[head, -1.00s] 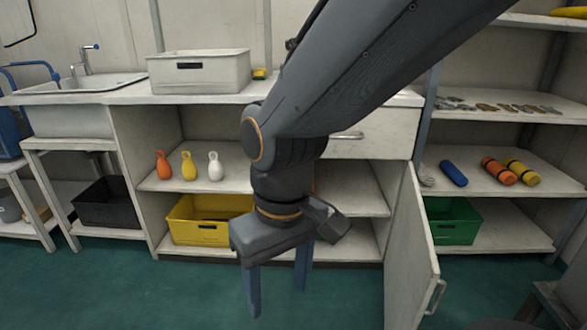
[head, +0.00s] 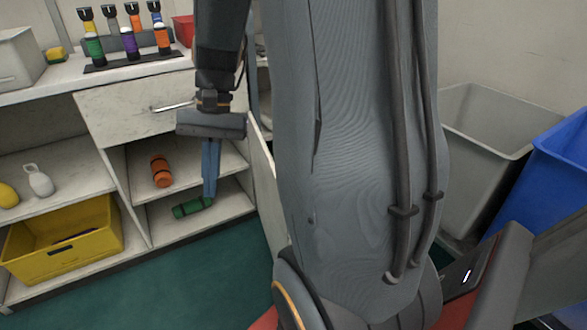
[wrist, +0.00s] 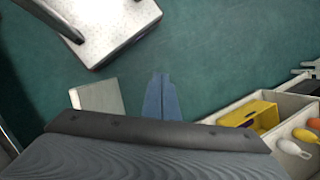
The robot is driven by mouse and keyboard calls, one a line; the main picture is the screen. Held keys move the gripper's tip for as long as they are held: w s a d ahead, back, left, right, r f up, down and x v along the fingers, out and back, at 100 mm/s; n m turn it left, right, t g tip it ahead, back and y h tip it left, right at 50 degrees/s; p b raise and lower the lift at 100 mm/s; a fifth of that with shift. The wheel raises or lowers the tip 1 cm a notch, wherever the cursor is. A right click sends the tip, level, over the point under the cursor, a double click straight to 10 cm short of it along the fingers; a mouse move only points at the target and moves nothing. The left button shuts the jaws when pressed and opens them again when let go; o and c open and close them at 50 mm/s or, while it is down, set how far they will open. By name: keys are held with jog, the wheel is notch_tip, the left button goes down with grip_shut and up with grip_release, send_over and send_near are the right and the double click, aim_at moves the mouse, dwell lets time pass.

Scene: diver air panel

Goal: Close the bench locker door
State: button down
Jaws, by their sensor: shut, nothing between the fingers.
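The bench locker door (head: 263,155) is a pale panel on the right side of the bench cupboard. It stands open, swung out from the front, and my own arm hides most of it in the head view. A pale panel that looks like the door also shows in the wrist view (wrist: 98,97), just left of my fingers. My gripper (head: 209,192) points down in front of the open locker, left of the door. Its blue fingers are together and empty, and they also show in the wrist view (wrist: 161,88). I cannot tell whether they touch the door.
The open locker holds an orange cylinder (head: 161,171) and a green cylinder (head: 192,207). A drawer (head: 130,106) with a handle is above. A yellow bin (head: 68,240) sits to the left. Grey (head: 484,135) and blue (head: 555,165) bins stand right. Green floor is clear in front.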

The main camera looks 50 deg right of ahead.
jog(key=d+m+y, duration=0.1)
jog(key=d+m, duration=0.1)
jog(key=d, duration=0.3)
jog(key=d+m+t+y+p, duration=0.1)
jog(key=d+m, duration=0.2)
jog(key=d, duration=0.3)
jog(key=d+m+t+y, duration=0.1)
jog(key=d+m, duration=0.2)
jog(key=d, duration=0.3)
jog(key=shift+s+d+f, duration=0.15)
jog(key=shift+s+d, duration=0.05)
jog(key=shift+s, duration=0.2)
jog(key=s+d+f+m+t+y+p, duration=0.15)
jog(key=s+d+m+t, duration=0.4)
jog(key=d, duration=0.85)
jog(key=w+a+f+g+b, duration=0.1)
jog(key=a+f, duration=0.2)
jog(key=a, duration=0.1)
jog(key=w+a+f+m+b, duration=0.1)
jog(key=w+a+f, duration=0.1)
jog(key=a, duration=0.3)
jog(key=shift+w+a+f+g, duration=0.25)
jog(key=shift+w+f+g, duration=0.1)
jog(key=shift+f, duration=0.35)
jog(key=shift+a, duration=0.1)
